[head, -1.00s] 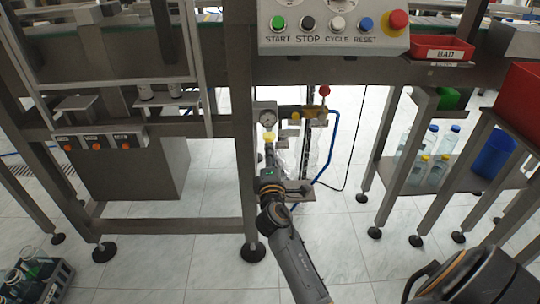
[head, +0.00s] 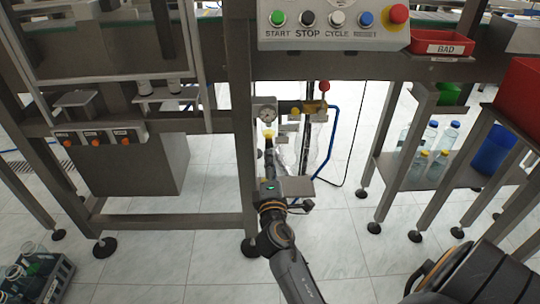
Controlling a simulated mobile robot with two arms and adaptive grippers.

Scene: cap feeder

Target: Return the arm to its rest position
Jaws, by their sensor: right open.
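My right arm comes in from the bottom right and reaches toward the gap between the machine's legs. Its gripper (head: 269,150) is open and points away from me, below the round pressure gauge (head: 265,113). A yellow part shows just beyond the fingertips; I cannot tell whether they touch it. I see nothing held in the jaws. My left gripper is not in view.
The control panel (head: 334,24) hangs above the gripper. A red-knobbed valve (head: 323,88) and blue hose (head: 333,135) are to its right. A machine leg (head: 243,150) stands close on the left. A bottle crate (head: 48,284) sits bottom left; open floor lies in front.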

